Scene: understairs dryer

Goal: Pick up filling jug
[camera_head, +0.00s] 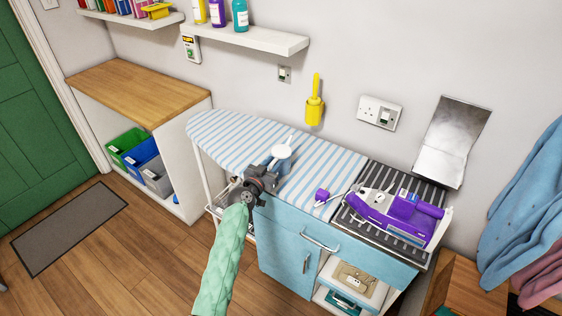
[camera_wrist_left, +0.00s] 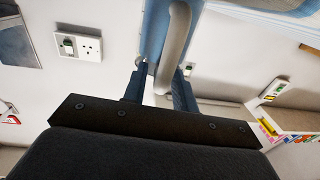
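My right gripper is not in view.
A purple and white iron (camera_head: 400,212) rests on a dark ribbed mat to the right. A small purple object (camera_head: 322,196) lies on the striped board (camera_head: 222,130). A yellow holder (camera_head: 315,108) hangs on the wall behind. Shelves with bottles are above.

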